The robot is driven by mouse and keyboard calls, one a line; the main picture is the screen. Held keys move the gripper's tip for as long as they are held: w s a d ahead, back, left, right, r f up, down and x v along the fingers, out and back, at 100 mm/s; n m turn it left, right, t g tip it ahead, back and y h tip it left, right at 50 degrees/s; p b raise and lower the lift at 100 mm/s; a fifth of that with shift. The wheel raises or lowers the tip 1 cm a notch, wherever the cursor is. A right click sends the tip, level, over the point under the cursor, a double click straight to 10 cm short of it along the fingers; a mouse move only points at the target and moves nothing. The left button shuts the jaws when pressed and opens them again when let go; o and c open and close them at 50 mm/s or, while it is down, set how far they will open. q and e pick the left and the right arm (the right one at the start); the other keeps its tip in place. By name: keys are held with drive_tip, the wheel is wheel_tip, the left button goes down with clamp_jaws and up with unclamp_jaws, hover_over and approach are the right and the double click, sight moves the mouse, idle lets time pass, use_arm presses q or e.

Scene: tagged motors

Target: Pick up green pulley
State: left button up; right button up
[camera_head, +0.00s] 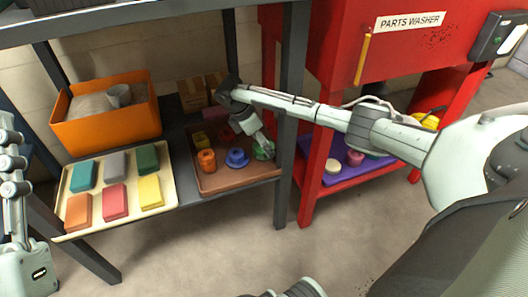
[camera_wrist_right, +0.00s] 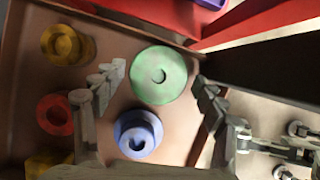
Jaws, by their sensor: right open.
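The green pulley (camera_head: 268,153) lies at the right end of a brown tray (camera_head: 215,188), partly hidden behind my right gripper (camera_head: 258,141) in the head view. My left gripper (camera_head: 14,165) is cut off at the left edge of the head view, away from the tray.
A blue pulley (camera_head: 237,158) sits close to the green one, with an orange pulley (camera_head: 206,160) beyond it. A cream tray of coloured blocks (camera_head: 72,223) and an orange bin (camera_head: 105,133) stand left. The dark table leg (camera_head: 286,180) and red parts washer (camera_head: 305,190) stand close on the right.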

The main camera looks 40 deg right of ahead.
drive_tip(key=shift+x, duration=1.05)
use_arm(q)
drive_tip(key=shift+s+a+r+t, duration=0.25)
drive_tip(key=shift+s+r+t, duration=0.15)
drive_tip(key=shift+t, duration=0.1)
use_arm(e)
drive_tip(key=shift+w+r, duration=0.1)
drive_tip(key=c, duration=0.9)
drive_tip(key=shift+c, duration=0.2)
